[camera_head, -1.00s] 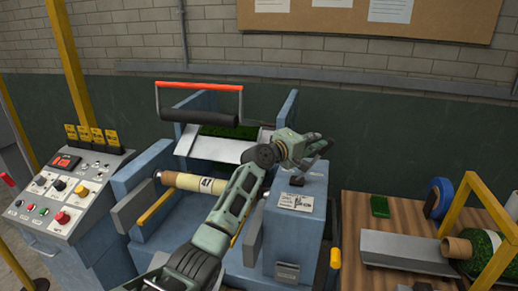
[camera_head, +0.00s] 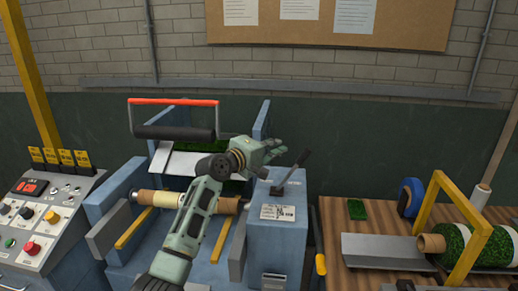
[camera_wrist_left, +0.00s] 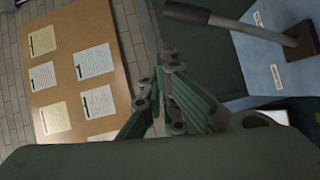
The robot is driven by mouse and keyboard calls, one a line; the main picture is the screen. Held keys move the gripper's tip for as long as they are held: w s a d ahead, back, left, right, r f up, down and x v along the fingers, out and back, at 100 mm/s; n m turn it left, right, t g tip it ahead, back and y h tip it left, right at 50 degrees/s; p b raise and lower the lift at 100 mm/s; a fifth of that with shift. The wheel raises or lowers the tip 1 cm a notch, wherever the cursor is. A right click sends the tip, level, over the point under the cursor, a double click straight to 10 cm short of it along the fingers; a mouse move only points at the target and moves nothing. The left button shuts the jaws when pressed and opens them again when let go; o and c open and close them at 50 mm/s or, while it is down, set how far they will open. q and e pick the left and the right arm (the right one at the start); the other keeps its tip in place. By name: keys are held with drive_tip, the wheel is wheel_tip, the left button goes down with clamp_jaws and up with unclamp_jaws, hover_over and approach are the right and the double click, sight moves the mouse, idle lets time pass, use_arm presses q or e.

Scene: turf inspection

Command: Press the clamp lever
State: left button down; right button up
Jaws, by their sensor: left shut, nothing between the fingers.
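The clamp lever (camera_head: 294,171) is a dark rod with a thicker grip. It rises tilted up to the right from a small base on top of the blue machine block (camera_head: 284,235). It also shows in the left wrist view (camera_wrist_left: 245,26), at the upper right. My left gripper (camera_head: 284,147) is shut and empty, just left of the lever's upper end in the head view. In the left wrist view its closed fingertips (camera_wrist_left: 166,60) are left of and below the lever's grip, with a visible gap. My right gripper is not in view.
A control panel (camera_head: 40,225) with buttons stands at the left. A red-topped frame (camera_head: 173,101) and a roll (camera_head: 166,199) are on the machine. A wooden table (camera_head: 335,225) at the right holds a turf roll (camera_head: 485,247) and a yellow frame (camera_head: 428,203).

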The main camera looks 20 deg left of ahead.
use_arm(q)
drive_tip(key=r+b+v, duration=0.1)
drive_tip(key=v, duration=0.5)
drive_tip(key=shift+d+b, duration=0.25)
drive_tip(key=shift+b, duration=0.05)
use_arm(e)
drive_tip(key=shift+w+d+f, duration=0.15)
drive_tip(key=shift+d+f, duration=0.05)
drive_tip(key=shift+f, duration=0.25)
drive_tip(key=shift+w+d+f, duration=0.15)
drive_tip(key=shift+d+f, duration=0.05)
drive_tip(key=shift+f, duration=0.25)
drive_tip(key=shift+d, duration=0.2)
